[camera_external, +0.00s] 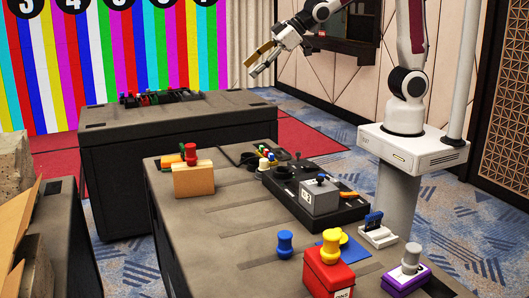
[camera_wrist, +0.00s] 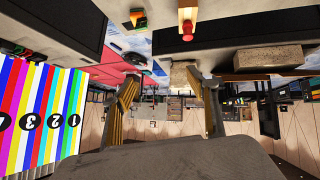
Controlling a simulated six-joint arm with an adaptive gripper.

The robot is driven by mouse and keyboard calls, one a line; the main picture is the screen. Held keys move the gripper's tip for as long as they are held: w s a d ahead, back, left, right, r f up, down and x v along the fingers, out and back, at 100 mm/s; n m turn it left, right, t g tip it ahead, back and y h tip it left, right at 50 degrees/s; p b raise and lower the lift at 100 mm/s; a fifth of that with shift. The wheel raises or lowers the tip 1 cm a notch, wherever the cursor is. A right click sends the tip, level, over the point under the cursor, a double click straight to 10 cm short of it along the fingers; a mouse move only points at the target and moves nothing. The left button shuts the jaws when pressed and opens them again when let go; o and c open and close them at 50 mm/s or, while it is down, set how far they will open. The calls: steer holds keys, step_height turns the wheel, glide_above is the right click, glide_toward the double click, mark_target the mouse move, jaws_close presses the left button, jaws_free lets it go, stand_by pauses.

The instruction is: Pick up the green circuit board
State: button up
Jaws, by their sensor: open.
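In the wrist view a small green item (camera_wrist: 137,19) shows near the top, also unclear. My gripper (camera_external: 262,62) is raised in the air beyond the near table, fingers apart. Both fingers, with the empty gap between them (camera_wrist: 168,88), show in the wrist view, which looks upside down.
The near table holds a black tray with a grey box (camera_external: 320,196), a red box with a yellow knob (camera_external: 327,270), a blue knob (camera_external: 285,243) and a purple-based block (camera_external: 405,278). A second dark table (camera_external: 180,122) carries small coloured items. The near table's left-middle surface is clear.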

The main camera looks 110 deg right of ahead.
steer(key=w+d+f+t, duration=0.2)
steer(key=w+d+f, duration=0.9)
steer(key=w+f, duration=0.15)
steer(key=w+d+f+n+t+y, duration=0.1)
steer(key=w+d+f+y, duration=0.1)
steer(key=d+f, duration=0.35)
steer(key=t+y, duration=0.1)
steer(key=t, duration=0.1)
glide_toward(177, 149)
steer(key=w+d+f, duration=0.2)
steer(key=d, duration=0.1)
steer(key=shift+s+a+r, duration=0.1)
steer(key=shift+s+r, duration=0.1)
steer(key=shift+r, duration=0.05)
steer(key=shift+x, duration=1.3)
steer(key=shift+w, duration=0.1)
steer(key=shift+x, duration=2.5)
